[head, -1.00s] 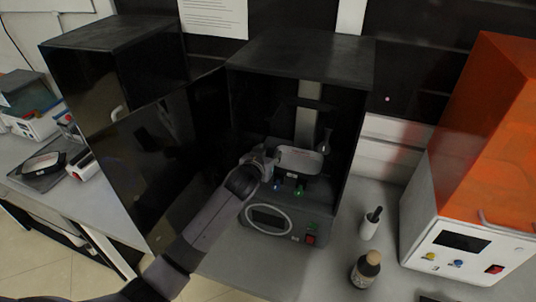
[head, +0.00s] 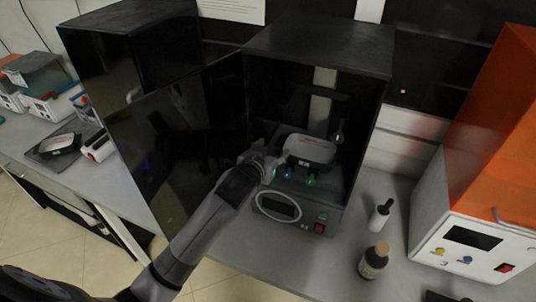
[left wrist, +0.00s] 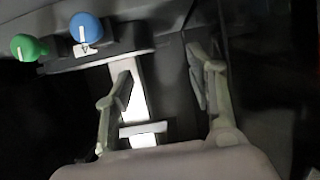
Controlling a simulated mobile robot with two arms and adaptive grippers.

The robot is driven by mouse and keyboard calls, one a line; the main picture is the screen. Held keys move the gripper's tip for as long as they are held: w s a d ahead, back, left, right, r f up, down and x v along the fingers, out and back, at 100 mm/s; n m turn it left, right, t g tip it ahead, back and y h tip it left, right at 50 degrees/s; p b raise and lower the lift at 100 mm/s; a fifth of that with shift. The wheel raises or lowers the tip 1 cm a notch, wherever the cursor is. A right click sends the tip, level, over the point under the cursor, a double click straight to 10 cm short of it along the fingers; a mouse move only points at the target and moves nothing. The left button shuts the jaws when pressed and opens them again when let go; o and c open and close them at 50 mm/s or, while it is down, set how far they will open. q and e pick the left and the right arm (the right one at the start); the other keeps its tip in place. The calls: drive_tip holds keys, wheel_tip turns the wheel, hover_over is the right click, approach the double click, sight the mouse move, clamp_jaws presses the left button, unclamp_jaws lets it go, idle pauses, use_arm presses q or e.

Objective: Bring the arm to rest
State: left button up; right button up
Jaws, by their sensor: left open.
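My left arm (head: 200,235) reaches from the lower left into an open-fronted black cabinet (head: 320,46). My left gripper (head: 312,150) is inside it, above the front part of a grey device with a blue knob (head: 289,172) and a green knob (head: 311,180). In the left wrist view the gripper (left wrist: 162,88) has its two fingers well apart with nothing held between them. The blue knob (left wrist: 86,30) and green knob (left wrist: 28,47) lie beyond the left finger there. My right gripper does not show.
The cabinet's dark glossy door (head: 175,150) stands open close to the left of my arm. A dropper bottle (head: 380,215) and a brown bottle (head: 374,262) stand on the grey counter at the right. An orange-covered machine (head: 490,130) is farther right.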

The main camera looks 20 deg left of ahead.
use_arm(q)
drive_tip(key=s+f+m+g, duration=0.1)
drive_tip(key=s+f+g, duration=0.3)
drive_tip(key=s, duration=0.7)
drive_tip(key=s+f+g, duration=0.3)
drive_tip(key=s+f, duration=0.2)
drive_tip(key=s, duration=0.7)
drive_tip(key=s+f+m+g, duration=0.1)
drive_tip(key=s+f+g, duration=0.3)
drive_tip(key=s, duration=0.7)
wheel_tip(320, 180, down, 28)
drive_tip(key=s+b, duration=0.1)
drive_tip(key=b, duration=0.1)
drive_tip(key=s+a+f, duration=0.1)
drive_tip(key=s+f, duration=0.7)
drive_tip(key=f, duration=0.1)
drive_tip(key=s+a+f+g+b, duration=0.1)
drive_tip(key=s+a+f, duration=0.1)
drive_tip(key=s+f, duration=0.7)
drive_tip(key=shift+s+a+f+g, duration=0.15)
drive_tip(key=shift+a+f+g, duration=0.1)
drive_tip(key=shift+a+g, duration=0.05)
